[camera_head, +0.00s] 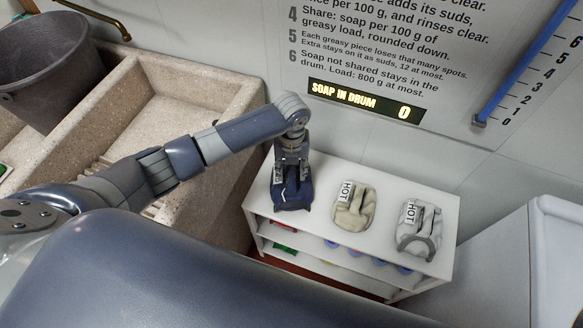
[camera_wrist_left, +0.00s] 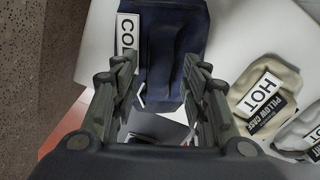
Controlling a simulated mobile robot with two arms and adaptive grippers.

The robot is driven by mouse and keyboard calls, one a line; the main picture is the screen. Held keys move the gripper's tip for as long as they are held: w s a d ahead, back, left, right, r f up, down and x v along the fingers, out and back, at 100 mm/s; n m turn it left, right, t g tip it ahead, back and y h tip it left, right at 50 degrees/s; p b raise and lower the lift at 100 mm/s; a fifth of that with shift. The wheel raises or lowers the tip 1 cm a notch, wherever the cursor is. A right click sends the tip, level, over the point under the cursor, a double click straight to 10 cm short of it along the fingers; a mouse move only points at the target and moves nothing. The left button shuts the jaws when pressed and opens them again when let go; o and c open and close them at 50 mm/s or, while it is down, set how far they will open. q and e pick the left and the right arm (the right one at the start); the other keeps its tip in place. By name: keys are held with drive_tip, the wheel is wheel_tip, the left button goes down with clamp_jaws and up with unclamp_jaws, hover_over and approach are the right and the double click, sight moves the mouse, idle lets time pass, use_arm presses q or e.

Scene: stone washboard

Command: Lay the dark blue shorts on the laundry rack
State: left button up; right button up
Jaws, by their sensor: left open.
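The dark blue shorts (camera_head: 292,193) lie folded on the left end of the white shelf unit's top (camera_head: 322,180). In the left wrist view the dark blue shorts (camera_wrist_left: 176,45) carry a white tag starting "CO", the rest hidden by a finger. My left gripper (camera_head: 291,170) points down at the shorts. In the left wrist view my left gripper (camera_wrist_left: 165,80) is open, its fingers over the near part of the shorts. I cannot tell whether they touch the cloth. No separate laundry rack is recognisable. My right gripper is out of view.
A beige bundle tagged HOT (camera_head: 354,210), labelled pillow case in the wrist view, and a grey-white HOT bundle (camera_head: 420,228) lie to the right. A stone washboard basin (camera_head: 200,95) with a dark bucket (camera_head: 50,60) stands left. The wall display (camera_head: 365,100) reads soap in drum 0.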

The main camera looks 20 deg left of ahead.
use_arm(q)
wheel_tip(320, 180, up, 12)
idle(0.4)
drive_tip(key=shift+f, duration=0.1)
idle(0.3)
